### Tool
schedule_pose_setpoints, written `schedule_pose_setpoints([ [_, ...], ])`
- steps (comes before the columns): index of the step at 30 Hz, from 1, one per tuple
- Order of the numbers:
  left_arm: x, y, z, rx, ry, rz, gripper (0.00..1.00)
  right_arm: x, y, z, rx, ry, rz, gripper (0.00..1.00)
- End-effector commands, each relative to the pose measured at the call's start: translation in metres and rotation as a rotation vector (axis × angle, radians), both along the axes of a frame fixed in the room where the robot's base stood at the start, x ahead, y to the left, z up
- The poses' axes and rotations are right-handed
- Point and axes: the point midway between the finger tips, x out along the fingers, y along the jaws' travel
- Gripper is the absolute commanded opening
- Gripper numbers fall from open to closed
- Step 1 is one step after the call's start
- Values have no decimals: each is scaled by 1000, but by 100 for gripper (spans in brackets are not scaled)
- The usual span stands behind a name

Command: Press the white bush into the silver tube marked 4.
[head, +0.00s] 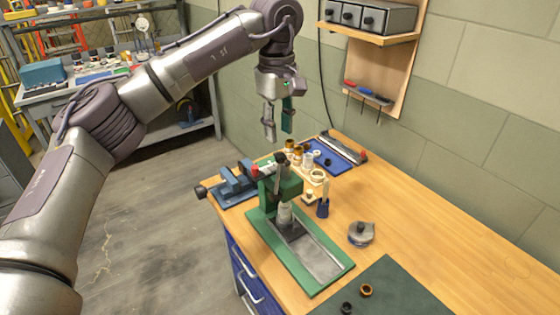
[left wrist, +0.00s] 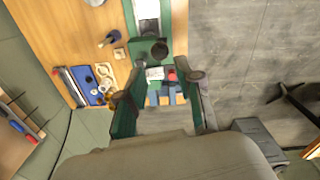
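My left gripper (head: 278,132) is open and empty, raised above the back of the bench. In the left wrist view its green-padded fingers (left wrist: 158,108) are spread. A green press (head: 288,187) stands on the bench, nearer than the gripper. A pale silvery cylinder (head: 285,213) is under its ram; I can read no number on it. Small white and brass-coloured bushes stand behind the press, among them a white one (head: 308,158). My right gripper is out of view.
A blue vise (head: 236,187) is at the bench's left edge. A dark blue holder (head: 323,207) and a grey round object (head: 361,233) stand right of the press. A dark green mat (head: 395,288) carries two rings. The bench's right side is clear.

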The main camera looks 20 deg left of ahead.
Motion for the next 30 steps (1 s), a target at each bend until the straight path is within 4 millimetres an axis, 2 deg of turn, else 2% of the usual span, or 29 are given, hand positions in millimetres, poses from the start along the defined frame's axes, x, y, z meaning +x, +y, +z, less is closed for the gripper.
schedule_pose_setpoints([
  [9,1,-1,-65,-1,5,1,35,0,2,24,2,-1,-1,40],
  [15,2,-2,-91,-2,3,1,35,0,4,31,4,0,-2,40],
  [20,2,-2,-100,-3,1,0,35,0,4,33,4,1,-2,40],
  [27,3,-2,-101,-3,0,0,35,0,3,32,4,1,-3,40],
  [30,2,-2,-100,-3,0,0,20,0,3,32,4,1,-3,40],
])
